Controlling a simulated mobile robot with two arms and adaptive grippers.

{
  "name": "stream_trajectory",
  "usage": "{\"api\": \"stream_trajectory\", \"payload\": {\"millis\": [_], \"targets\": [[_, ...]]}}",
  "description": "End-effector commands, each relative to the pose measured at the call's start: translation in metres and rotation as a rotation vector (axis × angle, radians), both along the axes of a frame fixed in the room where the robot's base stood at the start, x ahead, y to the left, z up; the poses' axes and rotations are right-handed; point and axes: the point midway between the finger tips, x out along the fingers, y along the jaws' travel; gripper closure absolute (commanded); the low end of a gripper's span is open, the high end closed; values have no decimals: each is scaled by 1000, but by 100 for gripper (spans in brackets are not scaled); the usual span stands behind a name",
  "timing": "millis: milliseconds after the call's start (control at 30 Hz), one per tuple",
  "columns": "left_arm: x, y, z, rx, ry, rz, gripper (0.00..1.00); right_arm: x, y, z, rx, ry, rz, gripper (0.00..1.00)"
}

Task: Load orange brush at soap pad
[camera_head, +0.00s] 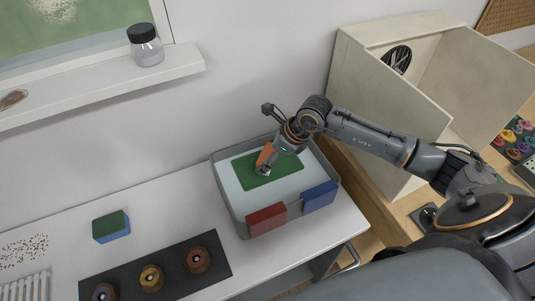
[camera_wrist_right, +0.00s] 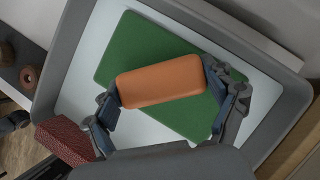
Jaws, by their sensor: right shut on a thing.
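The orange brush (camera_head: 264,154) is a rounded block between the fingers of my right gripper (camera_head: 266,166). In the right wrist view the two fingers close on the short ends of the brush (camera_wrist_right: 160,80). The green soap pad (camera_head: 287,173) lies flat on the pale floor of a grey tray (camera_head: 224,196). It also shows in the right wrist view (camera_wrist_right: 145,45), with the brush over its near part. I cannot tell whether the brush touches the pad. My left gripper is not in view.
A red block (camera_head: 267,219) and a blue block (camera_head: 319,196) sit at the tray's front wall. A green-topped blue sponge (camera_head: 111,227) and a dark mat (camera_head: 217,262) with several round pieces are to the left. An open beige box (camera_head: 372,85) stands right.

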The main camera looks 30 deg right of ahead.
Motion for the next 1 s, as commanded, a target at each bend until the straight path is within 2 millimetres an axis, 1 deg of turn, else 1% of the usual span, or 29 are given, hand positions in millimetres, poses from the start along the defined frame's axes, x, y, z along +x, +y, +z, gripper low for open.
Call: {"api": "stream_trajectory", "payload": {"millis": [33,100,700,800,1000], "targets": [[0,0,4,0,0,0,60,1,0,7,0,-4,0,41],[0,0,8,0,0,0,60,1,0,14,0,-5,-1,41],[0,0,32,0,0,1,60,2,0,63,2,-9,0,41],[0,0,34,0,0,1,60,2,0,68,2,-9,0,41],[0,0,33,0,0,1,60,2,0,68,2,-8,-1,41]]}}
